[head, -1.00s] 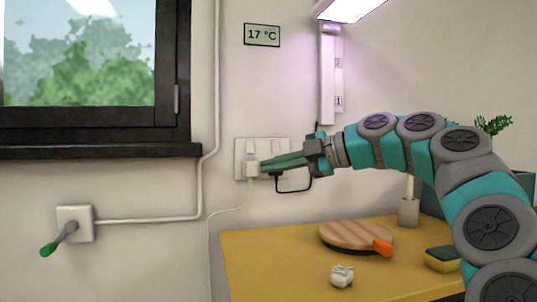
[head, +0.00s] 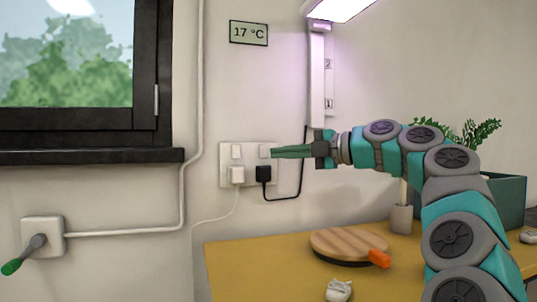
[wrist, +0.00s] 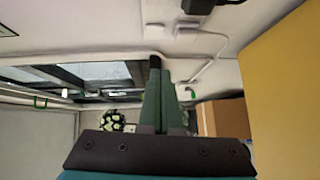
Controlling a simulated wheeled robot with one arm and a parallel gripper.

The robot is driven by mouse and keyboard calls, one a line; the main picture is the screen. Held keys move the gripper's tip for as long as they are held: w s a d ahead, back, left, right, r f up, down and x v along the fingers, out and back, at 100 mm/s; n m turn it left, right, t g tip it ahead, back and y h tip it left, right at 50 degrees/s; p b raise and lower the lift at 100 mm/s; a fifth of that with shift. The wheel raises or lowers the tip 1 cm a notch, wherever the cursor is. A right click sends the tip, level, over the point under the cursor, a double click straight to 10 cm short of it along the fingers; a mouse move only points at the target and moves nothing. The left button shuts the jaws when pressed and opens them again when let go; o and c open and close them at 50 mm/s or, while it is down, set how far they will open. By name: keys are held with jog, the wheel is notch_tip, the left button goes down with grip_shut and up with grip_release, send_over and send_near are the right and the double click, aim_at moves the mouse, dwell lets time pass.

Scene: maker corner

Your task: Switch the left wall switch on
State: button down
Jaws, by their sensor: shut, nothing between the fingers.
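The white wall plate (head: 228,180) carries two switches side by side. The left wall switch (head: 236,151) is uncovered, above a white plug (head: 237,175). Its rocker position is too small to tell. The right switch (head: 264,150) is above a black plug (head: 263,173). My gripper (head: 274,152) is shut and empty, its tips pointing left at the right switch's right edge. I cannot tell whether they touch it. The left switch is a short way left of the tips. In the wrist view, my closed green fingers (wrist: 157,80) point up the picture.
A black cable loops from the black plug up to the lit lamp (head: 342,10). A yellow table (head: 260,262) below holds a round wooden board (head: 348,243) and a crumpled white piece (head: 338,291). A wall lever (head: 38,242) is at lower left.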

jog(key=p, duration=0.2)
send_near(234, 157)
jog(key=a, duration=0.5)
jog(key=shift+w+a+f+p, duration=0.1)
jog(key=shift+w+p, duration=0.35)
jog(key=shift+w, duration=0.2)
jog(key=shift+w+a+f+p, duration=0.1)
jog(key=shift+w+p, duration=0.3)
jog(key=shift+w, duration=0.25)
jog(key=shift+w+d, duration=0.1)
